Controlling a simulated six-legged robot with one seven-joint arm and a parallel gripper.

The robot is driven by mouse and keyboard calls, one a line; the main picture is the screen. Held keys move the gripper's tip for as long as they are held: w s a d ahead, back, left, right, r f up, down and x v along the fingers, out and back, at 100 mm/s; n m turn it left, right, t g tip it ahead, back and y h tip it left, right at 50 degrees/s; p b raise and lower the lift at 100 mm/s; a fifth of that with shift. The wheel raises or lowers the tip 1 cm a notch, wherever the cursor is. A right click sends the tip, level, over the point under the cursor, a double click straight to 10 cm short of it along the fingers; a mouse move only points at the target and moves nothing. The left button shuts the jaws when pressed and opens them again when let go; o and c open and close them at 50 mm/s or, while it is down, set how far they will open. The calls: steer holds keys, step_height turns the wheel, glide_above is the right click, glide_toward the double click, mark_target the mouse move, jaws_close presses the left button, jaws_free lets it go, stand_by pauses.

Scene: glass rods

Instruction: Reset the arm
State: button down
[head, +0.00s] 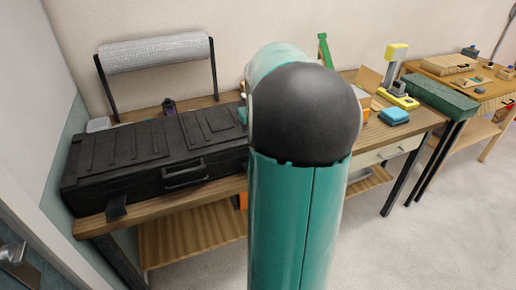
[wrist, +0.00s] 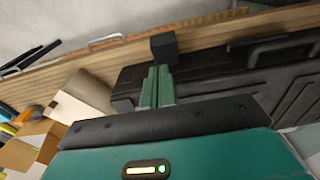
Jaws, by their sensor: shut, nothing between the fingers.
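My gripper (wrist: 157,86) shows in the wrist view as two green fingers side by side, pressed together with nothing between them. A black block shows just beyond the fingertips; I cannot tell whether they touch it. In the head view my teal arm with its dark rounded joint fills the middle and hides the gripper and part of the bench. A black hard case (head: 150,160) lies on the wooden workbench (head: 130,210) at the left. The case also shows behind the fingers in the wrist view (wrist: 210,72).
A roll of grey material (head: 155,53) stands on a black frame behind the case. A green-topped bench (head: 440,97) stands further right. The floor (head: 420,240) at front right is clear.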

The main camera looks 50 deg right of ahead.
steer(key=r, duration=0.4)
steer(key=shift+s+a, duration=0.35)
steer(key=w+a+r+n+t+h, duration=0.1)
steer(key=a+r+n, duration=0.1)
steer(key=a, duration=0.9)
steer(key=w+a+r+n+t, duration=0.1)
steer(key=w+a+r, duration=0.1)
steer(key=a, duration=0.9)
steer(key=s+a+f+n+t, duration=0.1)
steer(key=s+a, duration=0.3)
steer(key=a, duration=0.4)
steer(key=s+a+f+n+t+y, duration=0.1)
steer(key=s+a, duration=0.3)
steer(key=a, duration=0.4)
steer(key=shift+s+a+f+n+t, duration=0.2)
steer(key=shift+a+f+n+t, duration=0.15)
steer(key=shift+f+n, duration=0.25)
steer(key=c, duration=2.2)
jaws_free()
steer(key=shift+d, duration=0.1)
